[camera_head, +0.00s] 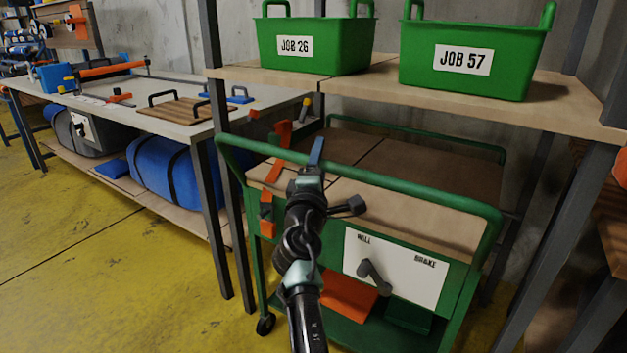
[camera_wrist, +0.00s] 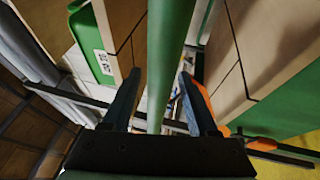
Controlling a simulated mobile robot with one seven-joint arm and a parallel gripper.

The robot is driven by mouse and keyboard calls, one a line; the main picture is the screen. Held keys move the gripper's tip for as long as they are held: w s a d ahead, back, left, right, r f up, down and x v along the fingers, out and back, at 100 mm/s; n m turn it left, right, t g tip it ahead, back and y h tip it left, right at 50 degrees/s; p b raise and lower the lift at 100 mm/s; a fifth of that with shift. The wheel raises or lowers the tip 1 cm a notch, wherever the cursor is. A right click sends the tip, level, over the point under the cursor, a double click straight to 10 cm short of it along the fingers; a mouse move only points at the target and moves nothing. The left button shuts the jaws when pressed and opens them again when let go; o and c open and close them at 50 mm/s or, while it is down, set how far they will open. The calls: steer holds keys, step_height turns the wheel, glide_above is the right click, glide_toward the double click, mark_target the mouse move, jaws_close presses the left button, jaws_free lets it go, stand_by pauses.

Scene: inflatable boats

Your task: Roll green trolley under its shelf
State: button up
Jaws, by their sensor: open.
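The green trolley (camera_head: 462,295) stands with its rear part beneath the shelf board (camera_head: 375,97) and its handle end sticking out in front. Its green handle bar (camera_head: 400,185) crosses the front at the top. My gripper (camera_head: 316,155) is at this bar, left of its middle. In the wrist view the bar (camera_wrist: 172,40) runs between the two fingers of my gripper (camera_wrist: 160,78), which are open with gaps beside the bar. A white panel (camera_head: 410,262) marked for roll and brake carries a dark lever (camera_head: 374,277); I cannot tell which setting it is at.
Green bins JOB 26 (camera_head: 315,45) and JOB 57 (camera_head: 475,60) stand on the shelf. Grey posts (camera_head: 228,220) flank the trolley. A workbench (camera_head: 190,122) with tools stands left, a blue roll (camera_head: 165,178) beneath it. The yellow floor (camera_head: 100,285) at front left is clear.

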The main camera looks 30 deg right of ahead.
steer(key=p+v, duration=0.3)
steer(key=v, duration=0.8)
steer(key=s+a+r+m+t+y, duration=0.15)
steer(key=a+r+m, duration=0.3)
steer(key=r, duration=0.55)
steer(key=s+a+r+m+t, duration=0.35)
steer(key=a+r, duration=0.25)
steer(key=r, duration=0.3)
steer(key=s+a+r+m+t+y, duration=0.3)
steer(key=s+a+r+t+y, duration=0.3)
steer(key=s+a+r+y, duration=0.7)
step_height(320, 180, up, 36)
steer(key=s+a+h+p, duration=0.1)
steer(key=s+h+p, duration=0.1)
steer(key=p, duration=3)
steer(key=shift+s, duration=0.2)
steer(key=shift+f+h, duration=0.15)
steer(key=shift+h, duration=0.1)
steer(key=shift+c, duration=0.2)
